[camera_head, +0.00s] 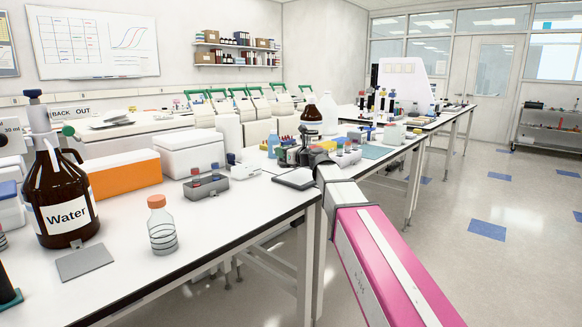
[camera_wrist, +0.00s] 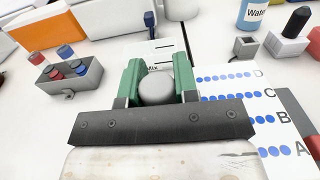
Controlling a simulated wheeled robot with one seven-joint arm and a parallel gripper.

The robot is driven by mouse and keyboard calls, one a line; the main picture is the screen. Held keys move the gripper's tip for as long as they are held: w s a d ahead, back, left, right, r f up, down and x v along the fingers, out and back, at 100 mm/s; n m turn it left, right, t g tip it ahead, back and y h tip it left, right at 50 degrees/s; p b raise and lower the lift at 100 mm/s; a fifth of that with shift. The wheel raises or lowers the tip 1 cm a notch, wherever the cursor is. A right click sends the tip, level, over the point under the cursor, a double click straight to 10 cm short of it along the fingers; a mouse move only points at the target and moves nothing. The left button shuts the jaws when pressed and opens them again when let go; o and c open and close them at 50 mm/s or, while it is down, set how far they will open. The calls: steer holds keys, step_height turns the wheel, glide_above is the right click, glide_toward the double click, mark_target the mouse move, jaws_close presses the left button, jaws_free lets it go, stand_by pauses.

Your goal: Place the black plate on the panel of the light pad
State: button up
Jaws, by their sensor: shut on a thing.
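My gripper (camera_wrist: 158,78) shows in the wrist view with two green fingers on either side of a rounded grey thing (camera_wrist: 158,90). The fingers are closed against it. In the head view the end of my arm (camera_head: 303,155) is over the bench near its front edge. A flat dark slab (camera_head: 295,179) shows just below it at the bench edge; I cannot tell whether this is the black plate. A white panel (camera_wrist: 225,78) with rows of blue dots lettered A to D is right of my gripper in the wrist view; I cannot tell whether it belongs to the light pad.
A grey rack with red and blue caps (camera_head: 206,186) stands left of my gripper. An orange-fronted box (camera_head: 129,172), a clear bottle (camera_head: 162,225), a brown Water bottle (camera_head: 62,200) and a flat grey pad (camera_head: 85,262) are further left. The bench front between them is clear.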

steer(key=w+d+f, duration=0.2)
steer(key=d, duration=0.1)
steer(key=shift+f, duration=2.1)
steer(key=o, duration=1)
steer(key=shift+c, duration=0.2)
steer(key=v, duration=1.2)
steer(key=shift+a, duration=0.1)
